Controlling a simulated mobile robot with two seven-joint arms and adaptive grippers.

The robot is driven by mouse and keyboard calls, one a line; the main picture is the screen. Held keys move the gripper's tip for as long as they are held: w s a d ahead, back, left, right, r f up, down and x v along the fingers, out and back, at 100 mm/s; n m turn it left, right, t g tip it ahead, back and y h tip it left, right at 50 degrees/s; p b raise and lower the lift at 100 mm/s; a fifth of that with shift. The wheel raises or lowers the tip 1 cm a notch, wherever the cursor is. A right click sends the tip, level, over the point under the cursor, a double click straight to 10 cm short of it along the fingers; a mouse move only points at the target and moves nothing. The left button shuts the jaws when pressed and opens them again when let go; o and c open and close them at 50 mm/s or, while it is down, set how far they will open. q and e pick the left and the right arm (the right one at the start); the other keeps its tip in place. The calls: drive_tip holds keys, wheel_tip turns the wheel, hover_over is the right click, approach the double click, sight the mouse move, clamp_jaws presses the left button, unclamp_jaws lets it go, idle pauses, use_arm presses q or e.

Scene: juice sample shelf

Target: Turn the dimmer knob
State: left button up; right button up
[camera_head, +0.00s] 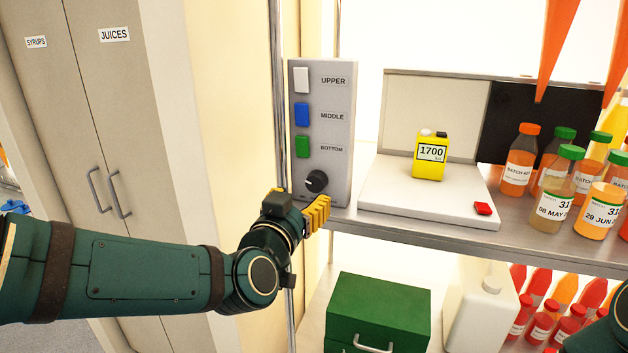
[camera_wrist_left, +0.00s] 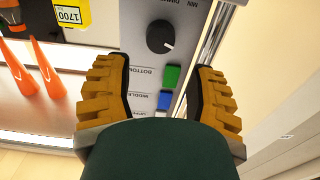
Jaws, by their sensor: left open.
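The dimmer knob (camera_head: 317,181) is a round black knob with a pale pointer mark, low on a grey control panel (camera_head: 341,180). Above it on the panel are a white UPPER switch (camera_head: 301,80), a blue MIDDLE switch (camera_head: 302,114) and a green BOTTOM switch (camera_head: 303,146). My left gripper (camera_head: 318,212), with yellow fingers, is just below and in front of the knob. In the left wrist view the knob (camera_wrist_left: 160,37) shows beyond the gap between the open, empty fingers (camera_wrist_left: 164,92). The knob is apart from the fingers there. My right gripper is not visible.
A white tray-like stand (camera_head: 430,203) holds a yellow meter (camera_head: 431,156) reading 1700 and a red item (camera_head: 483,208). Several juice bottles (camera_head: 519,160) crowd the shelf at right. A metal post (camera_head: 280,120) runs beside the panel. A green box (camera_head: 377,308) sits below.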

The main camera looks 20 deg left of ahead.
sight(314, 183)
use_arm(q)
drive_tip(key=w, duration=0.7)
drive_tip(key=shift+w+d+b, duration=0.15)
drive_tip(key=shift+w+b, duration=0.15)
drive_tip(key=shift+w, duration=0.1)
drive_tip(key=c, duration=0.9)
drive_tip(key=shift+c, duration=0.2)
